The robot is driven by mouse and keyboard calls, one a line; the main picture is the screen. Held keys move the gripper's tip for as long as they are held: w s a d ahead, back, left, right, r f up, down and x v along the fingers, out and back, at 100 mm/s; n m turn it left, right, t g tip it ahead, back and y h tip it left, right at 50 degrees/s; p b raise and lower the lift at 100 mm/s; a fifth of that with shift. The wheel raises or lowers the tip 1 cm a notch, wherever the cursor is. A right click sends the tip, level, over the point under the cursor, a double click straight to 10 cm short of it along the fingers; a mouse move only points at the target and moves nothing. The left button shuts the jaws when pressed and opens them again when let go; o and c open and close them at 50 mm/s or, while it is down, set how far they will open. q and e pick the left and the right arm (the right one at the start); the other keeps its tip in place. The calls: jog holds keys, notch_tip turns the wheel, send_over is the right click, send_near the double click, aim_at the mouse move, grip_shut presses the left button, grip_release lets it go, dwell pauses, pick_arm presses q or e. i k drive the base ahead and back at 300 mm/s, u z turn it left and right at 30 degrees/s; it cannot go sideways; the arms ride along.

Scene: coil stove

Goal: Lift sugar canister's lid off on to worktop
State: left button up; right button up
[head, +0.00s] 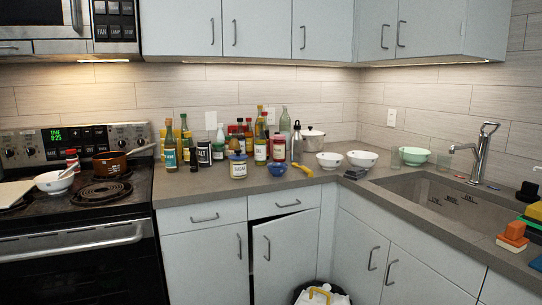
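The sugar canister (238,171) stands upright on the worktop (180,189), near its front edge, left of the corner. It is a pale jar with a label reading SUGAR. Its lid (238,157) sits on top of the jar; a brownish round shape shows just above it, and I cannot tell whether that is a knob or something behind. Neither of my grippers shows in the head view.
Several bottles (260,152) crowd behind and right of the canister, with a dark SALT container (204,154) to its left. A blue bowl (277,169) and a yellow object (303,168) lie to the right. The worktop's front strip left of the canister is clear.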

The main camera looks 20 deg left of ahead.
aim_at(237, 156)
jog(key=z, duration=0.3)
jog(key=i, duration=1.3)
jog(key=u, duration=1)
jog(key=i, duration=0.85)
jog(key=u, duration=0.95)
